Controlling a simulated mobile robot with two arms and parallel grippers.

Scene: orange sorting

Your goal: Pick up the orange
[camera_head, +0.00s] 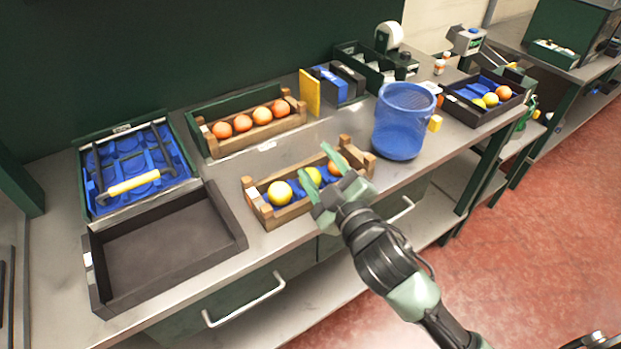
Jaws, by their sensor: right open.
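An orange (338,166) lies at the right end of a wooden crate (259,207) with a blue liner, near the counter's front. Two yellow fruits, one at the left (279,193) and one in the middle (312,176), lie in the same crate. My right gripper (318,180) is open over the crate's front side, its fingers spread near the orange and the middle yellow fruit. It partly hides the orange and the crate's front. I cannot tell whether a finger touches any fruit. My left gripper is not in view.
A blue bin (402,125) stands just right of the crate. Behind is a wooden crate of several oranges (262,116). An empty dark tray (165,245) sits at left, below a blue-lined box (127,165). Another fruit tray (481,107) is at far right.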

